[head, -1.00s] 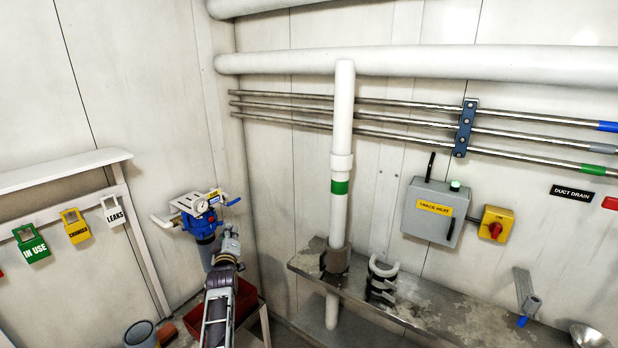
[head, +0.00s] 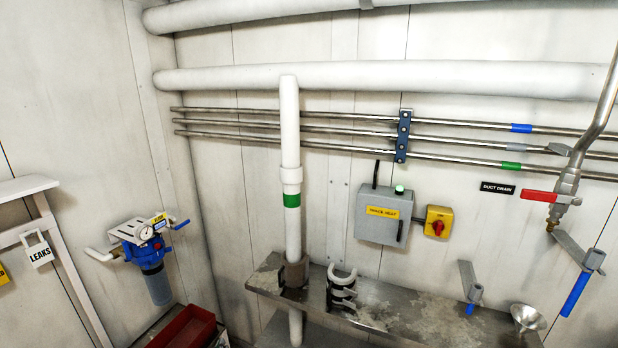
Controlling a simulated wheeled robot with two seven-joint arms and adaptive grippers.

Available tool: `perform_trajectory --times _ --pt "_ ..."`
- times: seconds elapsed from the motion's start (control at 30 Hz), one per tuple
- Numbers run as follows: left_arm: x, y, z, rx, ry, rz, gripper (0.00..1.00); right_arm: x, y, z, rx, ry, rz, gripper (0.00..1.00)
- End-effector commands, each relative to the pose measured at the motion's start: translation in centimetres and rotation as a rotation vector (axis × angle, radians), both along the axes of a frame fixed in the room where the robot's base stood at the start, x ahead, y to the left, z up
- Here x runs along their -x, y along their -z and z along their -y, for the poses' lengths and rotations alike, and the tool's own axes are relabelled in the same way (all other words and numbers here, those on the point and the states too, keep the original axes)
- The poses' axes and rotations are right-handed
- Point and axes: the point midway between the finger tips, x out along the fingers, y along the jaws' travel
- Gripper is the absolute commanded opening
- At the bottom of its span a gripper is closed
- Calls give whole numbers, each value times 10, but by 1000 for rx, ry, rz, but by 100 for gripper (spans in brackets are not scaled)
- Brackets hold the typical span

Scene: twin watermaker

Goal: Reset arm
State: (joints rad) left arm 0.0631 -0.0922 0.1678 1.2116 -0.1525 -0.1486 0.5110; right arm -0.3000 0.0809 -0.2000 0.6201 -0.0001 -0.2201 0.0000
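Neither of my grippers shows in the head view, and the only possible trace of my arm is a small pale piece at the bottom edge, too cut off to tell. The blue filter unit (head: 153,255) with a round gauge is on the left wall, with nothing in front of it. A red tray (head: 188,328) lies below it at the bottom edge.
A metal shelf (head: 385,308) runs along the back wall, with a grey clip rack (head: 341,290) and a funnel (head: 527,318). A grey switch box (head: 383,215) and yellow switch (head: 438,221) are above it. A red-handled valve (head: 540,196) is at right.

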Motion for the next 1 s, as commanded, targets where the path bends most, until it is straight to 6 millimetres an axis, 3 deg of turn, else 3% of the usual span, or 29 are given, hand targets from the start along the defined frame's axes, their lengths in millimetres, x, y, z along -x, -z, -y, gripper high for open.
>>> perform_trajectory --times 0.03,0.1,0.37,0.5,0.77,1.0 --pt "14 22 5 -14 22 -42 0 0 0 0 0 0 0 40" --pt "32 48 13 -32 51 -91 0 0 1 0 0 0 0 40" --pt "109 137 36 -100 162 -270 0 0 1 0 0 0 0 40" --pt "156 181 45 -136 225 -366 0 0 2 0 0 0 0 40" --pt "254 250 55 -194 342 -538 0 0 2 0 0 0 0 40" --pt "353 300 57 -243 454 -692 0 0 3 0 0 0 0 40"
